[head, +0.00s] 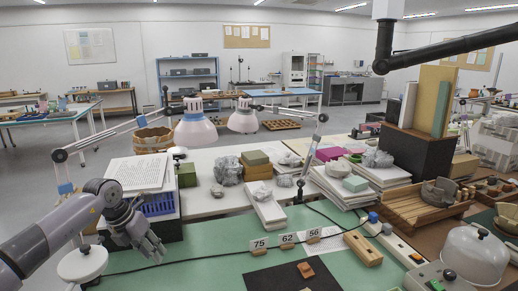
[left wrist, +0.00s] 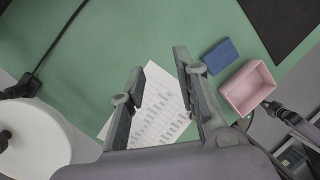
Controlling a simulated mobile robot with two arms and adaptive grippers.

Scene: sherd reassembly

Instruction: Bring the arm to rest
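My left arm (head: 58,229) comes in from the left in the head view, and its dark grey gripper (head: 150,250) hangs over the left part of the green mat (head: 205,238). In the left wrist view the two fingers of the left gripper (left wrist: 156,72) stand wide apart with nothing between them. A printed sheet (left wrist: 150,112) lies on the mat below them. My right gripper does not show in either view.
A white round lamp base (head: 82,263) and a blue basket (head: 160,204) are close to the left gripper. A cable crosses the mat. Number cards (head: 287,238), a wooden block (head: 362,248) and a sherd (head: 305,270) are farther right. The wrist view shows a pink tray (left wrist: 248,87) and blue block (left wrist: 219,56).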

